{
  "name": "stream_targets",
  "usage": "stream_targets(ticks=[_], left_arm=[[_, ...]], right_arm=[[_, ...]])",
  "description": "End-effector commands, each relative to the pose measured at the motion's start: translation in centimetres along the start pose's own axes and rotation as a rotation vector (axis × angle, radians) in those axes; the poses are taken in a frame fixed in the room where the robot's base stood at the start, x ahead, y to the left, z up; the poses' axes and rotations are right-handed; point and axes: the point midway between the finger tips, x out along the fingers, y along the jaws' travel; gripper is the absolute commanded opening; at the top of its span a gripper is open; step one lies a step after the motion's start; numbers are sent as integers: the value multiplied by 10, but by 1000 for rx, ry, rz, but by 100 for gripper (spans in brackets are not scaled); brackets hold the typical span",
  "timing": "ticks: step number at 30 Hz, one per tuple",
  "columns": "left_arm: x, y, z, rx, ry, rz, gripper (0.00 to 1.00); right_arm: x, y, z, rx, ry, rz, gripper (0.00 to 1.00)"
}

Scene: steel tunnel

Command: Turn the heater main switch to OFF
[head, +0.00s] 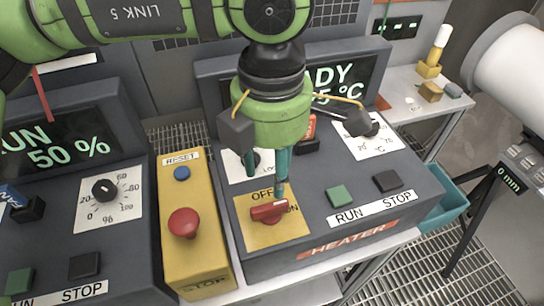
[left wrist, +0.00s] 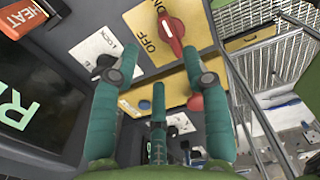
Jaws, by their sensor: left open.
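The heater main switch is a red knob (head: 269,211) on a yellow plate (head: 262,236) at the left of the heater panel. Its handle lies crosswise and points toward the ON label on its right; OFF is printed above it. My left gripper (head: 267,178) hangs just above and behind the knob, its teal fingers pointing down. One fingertip overlaps the plate near OFF; contact cannot be told. In the left wrist view the left gripper (left wrist: 158,82) has its fingers spread and nothing between them. The red knob (left wrist: 171,32) shows beyond the fingertips. My right gripper is not in view.
A yellow box with a red stop button (head: 184,222) and blue reset button (head: 182,173) stands close left. Green (head: 339,196) and black (head: 387,181) buttons lie right of the switch. A dial (head: 368,127) sits behind them. A lit screen stands behind my gripper.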

Motion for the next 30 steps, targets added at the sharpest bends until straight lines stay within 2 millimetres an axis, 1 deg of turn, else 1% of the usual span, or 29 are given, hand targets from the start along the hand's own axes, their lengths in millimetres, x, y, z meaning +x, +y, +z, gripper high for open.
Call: stream_targets(ticks=[2,5,9,12,15,18,22,26,29,30], left_arm=[[4,0,0,1,2,-1,46],[15,0,-1,2,4,-3,46],[36,0,-1,1,3,-3,46],[51,-1,-1,1,3,-4,46],[62,0,0,1,2,-2,46],[68,0,0,0,0,-2,46],[71,0,0,0,-1,-1,46],[70,0,0,0,-1,-1,46],[70,0,0,0,-1,-1,10],[70,0,0,0,-1,-1,0]], right_arm=[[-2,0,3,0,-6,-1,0],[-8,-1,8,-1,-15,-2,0],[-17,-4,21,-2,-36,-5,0],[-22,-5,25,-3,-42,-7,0],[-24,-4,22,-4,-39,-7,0],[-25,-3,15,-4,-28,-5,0],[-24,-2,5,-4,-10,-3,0],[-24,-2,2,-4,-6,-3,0],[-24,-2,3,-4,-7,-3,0],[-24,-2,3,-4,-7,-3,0]])
